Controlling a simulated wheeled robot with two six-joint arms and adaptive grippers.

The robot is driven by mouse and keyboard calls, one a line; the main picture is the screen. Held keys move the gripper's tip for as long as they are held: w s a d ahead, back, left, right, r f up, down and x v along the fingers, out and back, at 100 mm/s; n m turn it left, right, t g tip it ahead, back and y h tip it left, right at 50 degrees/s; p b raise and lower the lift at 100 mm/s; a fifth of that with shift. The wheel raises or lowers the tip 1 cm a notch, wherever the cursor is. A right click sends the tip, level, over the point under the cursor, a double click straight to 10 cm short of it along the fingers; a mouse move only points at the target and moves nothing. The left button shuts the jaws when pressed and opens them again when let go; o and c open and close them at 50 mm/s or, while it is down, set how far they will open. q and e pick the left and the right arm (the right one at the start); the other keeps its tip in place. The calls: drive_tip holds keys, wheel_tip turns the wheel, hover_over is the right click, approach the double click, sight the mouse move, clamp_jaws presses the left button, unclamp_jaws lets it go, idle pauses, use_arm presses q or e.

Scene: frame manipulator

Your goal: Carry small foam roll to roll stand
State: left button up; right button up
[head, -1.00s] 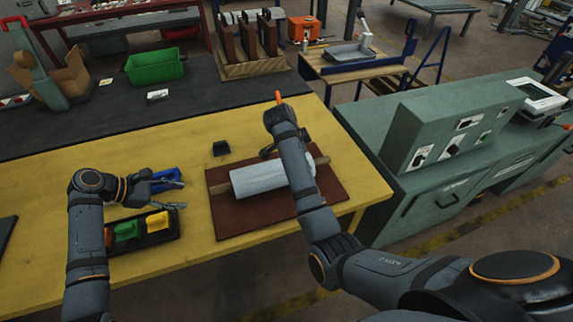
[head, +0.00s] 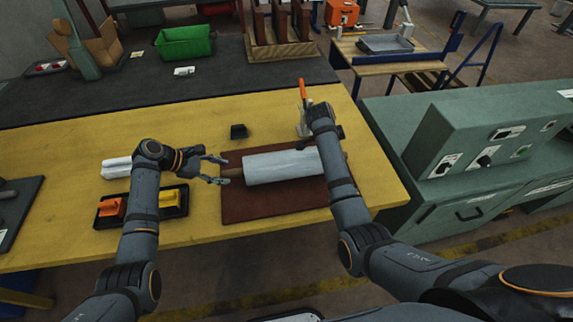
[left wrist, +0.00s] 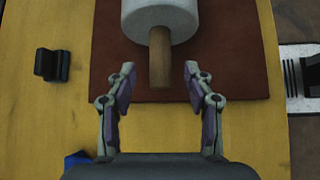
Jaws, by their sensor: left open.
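A white foam roll (head: 283,166) with a wooden core lies on a brown board (head: 245,208) on the yellow bench. My left gripper (head: 222,170) is open at the left end of the core (head: 232,173). In the left wrist view the core end (left wrist: 160,60) shows between the open fingertips (left wrist: 159,74), apart from both, with the white roll (left wrist: 160,14) beyond. My right gripper (head: 335,134) is over the roll's right end; its fingers are mostly hidden by my arm. A wooden rack with brown uprights (head: 284,52) stands at the back; I cannot tell if it is the roll stand.
A black block (head: 239,131) sits behind the board. A black tray (head: 103,221) with orange and yellow pieces and a white piece (head: 116,168) lie left. An orange-handled tool (head: 302,90) shows beside my right arm. A green machine (head: 480,140) stands right.

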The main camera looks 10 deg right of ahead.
sight(226, 172)
use_arm(q)
drive_tip(key=shift+x, duration=2.2)
use_arm(e)
drive_tip(key=shift+x, duration=2.15)
use_arm(q)
clamp_jaws()
use_arm(e)
clamp_jaws()
